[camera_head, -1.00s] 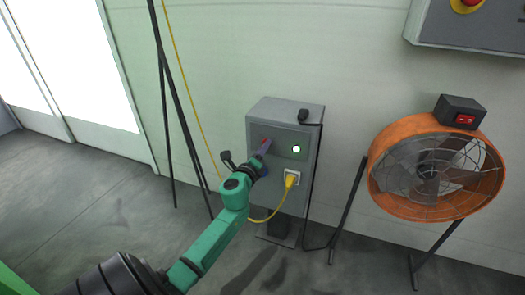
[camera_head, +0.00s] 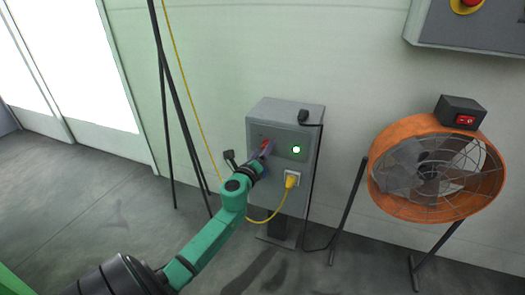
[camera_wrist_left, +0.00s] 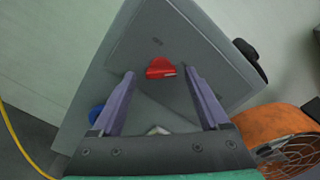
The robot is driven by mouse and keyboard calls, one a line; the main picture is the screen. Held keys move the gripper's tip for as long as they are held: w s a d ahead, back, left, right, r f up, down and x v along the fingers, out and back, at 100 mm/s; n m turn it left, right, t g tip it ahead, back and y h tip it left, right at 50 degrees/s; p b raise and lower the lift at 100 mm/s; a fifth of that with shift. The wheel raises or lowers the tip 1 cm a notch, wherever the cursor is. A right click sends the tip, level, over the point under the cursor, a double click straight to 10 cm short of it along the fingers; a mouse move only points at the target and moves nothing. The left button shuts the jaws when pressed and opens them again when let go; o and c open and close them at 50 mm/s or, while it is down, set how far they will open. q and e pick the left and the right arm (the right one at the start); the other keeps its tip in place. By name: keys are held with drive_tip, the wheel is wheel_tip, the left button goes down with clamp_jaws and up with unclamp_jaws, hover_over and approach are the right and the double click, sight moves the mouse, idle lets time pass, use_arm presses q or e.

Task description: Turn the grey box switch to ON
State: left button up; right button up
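The grey box (camera_head: 284,112) stands against the wall in the head view, with a lit green lamp (camera_head: 296,150) on its front. Its red switch (camera_head: 265,144) is partly hidden by my left gripper (camera_head: 268,149). In the left wrist view the red switch (camera_wrist_left: 161,68) sits on the grey box's front panel (camera_wrist_left: 150,40). My left gripper (camera_wrist_left: 158,74) is open, its two purple fingers on either side of the switch, with gaps between them and it. I cannot tell whether the fingertips touch the panel. My right gripper is not in view.
A yellow plug (camera_head: 291,181) with its cable sits in a socket low on the box. An orange fan (camera_head: 400,208) with a black switch box (camera_head: 461,112) stands to the right. A black tripod (camera_head: 178,110) stands to the left. A grey panel (camera_head: 470,28) hangs at upper right.

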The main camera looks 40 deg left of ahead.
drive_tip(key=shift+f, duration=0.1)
use_arm(q)
drive_tip(key=shift+s, duration=0.15)
drive_tip(key=v, duration=1.4)
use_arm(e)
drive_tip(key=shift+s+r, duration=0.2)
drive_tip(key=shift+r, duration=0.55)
use_arm(q)
drive_tip(key=shift+s+d, duration=0.15)
